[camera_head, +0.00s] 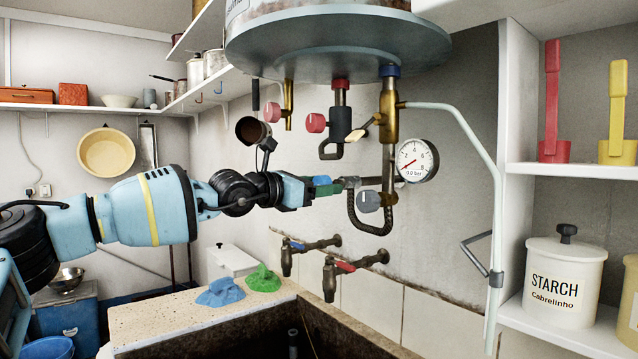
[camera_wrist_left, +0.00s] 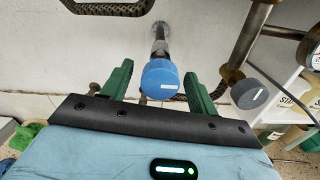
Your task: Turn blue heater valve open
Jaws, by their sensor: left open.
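The blue heater valve knob (camera_wrist_left: 160,78) shows in the left wrist view, facing the camera on a short metal stem that runs to the wall. My left gripper (camera_head: 326,187) reaches from the left to the pipework under the heater (camera_head: 335,38). Its green fingers are open, one on each side of the blue knob in the wrist view. Gaps show between knob and fingers; I cannot tell how deep it sits between them. My right gripper is not in view.
A grey round knob (camera_head: 368,201) sits just right of the gripper, beside a braided hose. A pressure gauge (camera_head: 416,160) and red knobs hang above. Two wall taps (camera_head: 345,266) and the stone trough (camera_head: 270,333) lie below. Shelves (camera_head: 560,168) stand at right.

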